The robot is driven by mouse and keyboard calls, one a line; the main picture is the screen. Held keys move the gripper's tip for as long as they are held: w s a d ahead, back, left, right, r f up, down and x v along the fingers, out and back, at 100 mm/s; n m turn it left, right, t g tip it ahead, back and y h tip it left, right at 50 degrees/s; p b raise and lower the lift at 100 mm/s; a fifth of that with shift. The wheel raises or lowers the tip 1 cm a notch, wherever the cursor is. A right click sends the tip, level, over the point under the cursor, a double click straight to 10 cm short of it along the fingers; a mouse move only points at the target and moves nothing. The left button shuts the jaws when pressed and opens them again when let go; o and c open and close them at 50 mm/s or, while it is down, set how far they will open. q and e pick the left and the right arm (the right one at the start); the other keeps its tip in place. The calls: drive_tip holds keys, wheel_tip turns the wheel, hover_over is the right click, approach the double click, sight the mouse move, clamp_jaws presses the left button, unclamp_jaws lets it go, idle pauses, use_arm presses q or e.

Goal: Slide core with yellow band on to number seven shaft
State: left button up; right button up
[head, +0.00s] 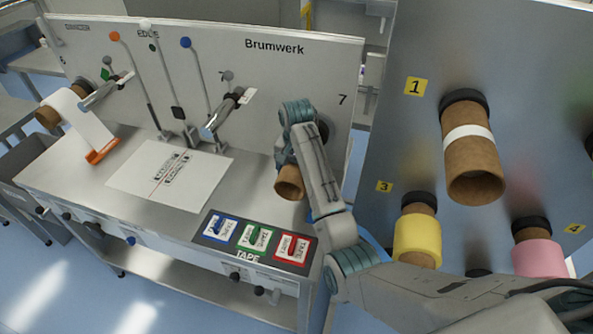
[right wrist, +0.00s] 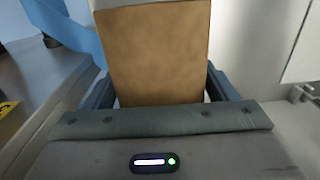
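My right gripper (head: 287,158) is in front of the upright panel, below and left of the number 7 label (head: 343,99). It is shut on a brown cardboard core (head: 289,184), whose open end points toward me and down. In the right wrist view the core (right wrist: 153,55) sits between the blue fingers. No yellow band shows on its visible part. The number seven shaft is mostly hidden behind my gripper and arm; a dark round part (head: 323,131) shows beside it. I cannot tell whether the core is around the shaft. My left gripper is out of view.
The right board (head: 400,130) holds a white-banded core (head: 472,165) by label 1, a yellow roll (head: 417,238) by label 3 and a pink roll (head: 539,257) by label 4. A paper sheet (head: 135,180) and tape tray (head: 268,228) lie on the steel bench (head: 80,175).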

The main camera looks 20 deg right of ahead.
drive_tip(key=c, duration=0.3)
drive_tip(key=shift+o, duration=1.2)
drive_tip(key=c, duration=0.5)
drive_tip(key=shift+w+d, duration=0.4)
drive_tip(key=shift+w, duration=0.15)
drive_tip(key=shift+c, duration=0.2)
drive_tip(key=shift+w+d, duration=0.65)
drive_tip(key=shift+w, duration=0.3)
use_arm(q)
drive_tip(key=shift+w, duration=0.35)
use_arm(e)
drive_tip(key=shift+f, duration=0.1)
